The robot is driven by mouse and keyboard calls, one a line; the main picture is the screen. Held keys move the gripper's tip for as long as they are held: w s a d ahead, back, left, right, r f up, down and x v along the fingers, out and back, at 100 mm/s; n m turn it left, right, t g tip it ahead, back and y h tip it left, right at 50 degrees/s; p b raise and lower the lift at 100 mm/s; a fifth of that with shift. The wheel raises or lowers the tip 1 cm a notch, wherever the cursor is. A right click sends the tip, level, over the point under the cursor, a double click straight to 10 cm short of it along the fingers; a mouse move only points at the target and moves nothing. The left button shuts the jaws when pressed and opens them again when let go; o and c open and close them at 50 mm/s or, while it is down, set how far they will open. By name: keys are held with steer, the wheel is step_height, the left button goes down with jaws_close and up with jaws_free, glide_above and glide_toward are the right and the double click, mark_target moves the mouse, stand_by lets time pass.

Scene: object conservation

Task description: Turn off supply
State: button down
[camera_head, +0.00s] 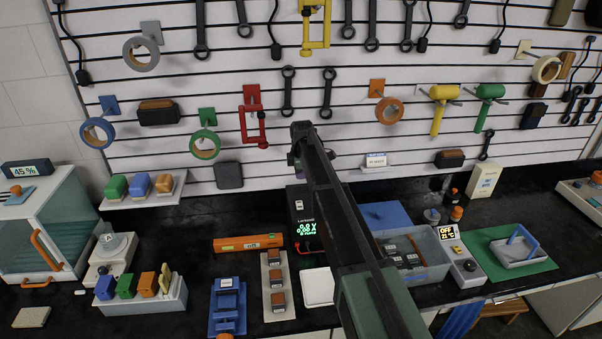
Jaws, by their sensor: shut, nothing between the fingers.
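The supply (305,215) is a black box on the bench, near the middle, below the pegboard. Its display (306,227) is lit with green digits, partly unclear. Red and dark leads show at its lower front. My arm rises from the bottom centre and passes in front of the supply's right side, covering part of its front. Small dark parts show at the arm's far end, in front of the pegboard. I cannot make out the gripper's fingers; they seem hidden behind the arm. No switch on the supply is clear.
A grey tray (431,248) and a hotplate reading OFF (466,270) stand to the right. An orange level (248,243), a beige strip of blocks (267,314) and a white dish (318,286) lie close left and in front. A glass cabinet (45,208) stands far left.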

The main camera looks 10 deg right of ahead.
mark_target(300, 205)
steer(key=w+f+b, duration=0.1)
steer(key=f+b, duration=0.3)
steer(key=w+f+b, duration=0.1)
steer(key=f+b, duration=0.4)
steer(key=w+f+b, duration=0.1)
steer(key=f+b, duration=0.4)
steer(key=shift+r, duration=0.1)
steer(key=shift+f, duration=0.25)
steer(key=shift+s+a+r, duration=0.1)
steer(key=shift+s+r, duration=0.1)
steer(key=shift+s, duration=0.5)
